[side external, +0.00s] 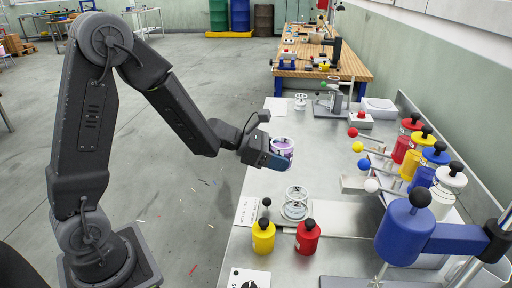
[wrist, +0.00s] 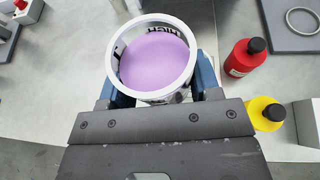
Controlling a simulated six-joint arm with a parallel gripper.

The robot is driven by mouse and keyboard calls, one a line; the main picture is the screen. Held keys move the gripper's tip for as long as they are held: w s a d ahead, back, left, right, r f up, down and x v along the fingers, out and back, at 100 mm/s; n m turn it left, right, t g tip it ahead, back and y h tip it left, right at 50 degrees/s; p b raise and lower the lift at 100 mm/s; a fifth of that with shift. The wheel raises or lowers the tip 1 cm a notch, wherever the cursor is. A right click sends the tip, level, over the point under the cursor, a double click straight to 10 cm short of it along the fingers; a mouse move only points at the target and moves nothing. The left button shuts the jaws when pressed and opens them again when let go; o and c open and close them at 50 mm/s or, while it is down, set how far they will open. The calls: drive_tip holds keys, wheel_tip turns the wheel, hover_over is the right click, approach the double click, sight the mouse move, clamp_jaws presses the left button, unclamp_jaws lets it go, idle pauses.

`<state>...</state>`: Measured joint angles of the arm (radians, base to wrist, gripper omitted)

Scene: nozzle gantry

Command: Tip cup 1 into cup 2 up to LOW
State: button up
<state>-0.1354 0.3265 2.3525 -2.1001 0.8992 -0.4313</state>
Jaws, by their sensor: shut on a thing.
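The cup looks close to upright. A second clear cup (side external: 296,196) stands on the bench, below and slightly right of the held one, and looks empty. I cannot read numbers on either cup, and the second cup's LOW mark is not readable.
A yellow bottle (side external: 263,238) and a red bottle (side external: 307,238) stand just in front of the second cup. Coloured bottles and ball-tipped levers line the right side, with a large blue cylinder (side external: 405,232) nearer. A small glass (side external: 300,101) stands farther back.

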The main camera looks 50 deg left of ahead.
drive_tip(key=d, duration=0.2)
drive_tip(key=s+d+r+m+g+h, duration=0.1)
drive_tip(key=d, duration=0.1)
drive_tip(key=d+m, duration=0.1)
drive_tip(key=d, duration=0.2)
drive_tip(key=shift+s+d+r+g+h, duration=0.1)
drive_tip(key=shift+s+r+g+h, duration=0.15)
drive_tip(key=shift+r+g+h, duration=0.1)
drive_tip(key=shift+s+d, duration=0.2)
drive_tip(key=shift+d, duration=0.3)
drive_tip(key=f+n, duration=0.1)
drive_tip(key=s+f+n+g+h, duration=0.1)
drive_tip(key=shift+d+f+n+g+h, duration=0.1)
drive_tip(key=shift+d+n+g+h, duration=0.15)
drive_tip(key=shift+d+n, duration=0.15)
drive_tip(key=shift+s+d+n+g+h, duration=0.2)
drive_tip(key=shift+n+g+h, duration=0.25)
drive_tip(key=shift+n, duration=0.55)
idle(1.5)
drive_tip(key=shift+f+n+h, duration=0.1)
drive_tip(key=shift+n+h, duration=0.15)
drive_tip(key=shift+n, duration=0.05)
idle(0.9)
drive_tip(key=shift+s+n+g, duration=0.1)
drive_tip(key=shift+n+g, duration=0.15)
drive_tip(key=shift+n, duration=0.05)
